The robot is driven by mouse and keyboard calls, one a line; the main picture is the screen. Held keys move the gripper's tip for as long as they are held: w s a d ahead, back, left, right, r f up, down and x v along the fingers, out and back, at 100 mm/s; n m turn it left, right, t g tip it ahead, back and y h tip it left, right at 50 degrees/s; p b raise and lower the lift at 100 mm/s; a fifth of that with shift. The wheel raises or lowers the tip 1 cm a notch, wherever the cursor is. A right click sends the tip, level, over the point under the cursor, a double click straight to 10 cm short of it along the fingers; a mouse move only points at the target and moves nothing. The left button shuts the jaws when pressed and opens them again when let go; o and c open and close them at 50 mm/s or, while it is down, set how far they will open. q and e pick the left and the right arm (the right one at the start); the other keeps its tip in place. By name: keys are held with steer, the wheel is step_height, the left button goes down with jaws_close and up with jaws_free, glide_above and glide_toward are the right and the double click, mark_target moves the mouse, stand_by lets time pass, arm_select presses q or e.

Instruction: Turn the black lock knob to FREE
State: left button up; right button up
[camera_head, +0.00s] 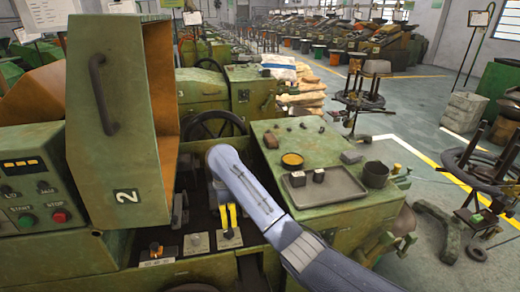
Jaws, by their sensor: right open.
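My right arm reaches in from the lower right, and its gripper (228,216) points down with yellow fingers into the open bay of the green machine. The gripper is open, its fingers a small gap apart, just above a small light plate (229,242). A small dark shape shows at the fingertips on this plate; it may be the black lock knob, but it is partly hidden, and its setting cannot be read. Left of it are another light plate (196,243) with a small control and an orange-topped control (155,249) with a label below. My left gripper is not in view.
A raised green guard (95,130) marked 2 stands left of the bay. A panel with a green START button (26,221) and red STOP button (60,216) is far left. A handwheel (217,124) is behind; a grey tray (325,187) lies on the right-hand top.

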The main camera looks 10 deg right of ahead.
step_height(320, 180, up, 8)
steer(key=r, duration=0.1)
steer(key=w+d+r+m+t+y, duration=0.1)
steer(key=w+d+r+m+t, duration=0.1)
steer(key=w+d+r+m, duration=0.2)
steer(key=w+d+r+m+t+y, duration=0.2)
steer(key=w+d+r+m, duration=0.2)
steer(key=w+d, duration=0.5)
steer(key=shift+w+d+m+t+y, duration=0.15)
steer(key=shift+d+m+t+y, duration=0.2)
steer(key=shift+m, duration=0.35)
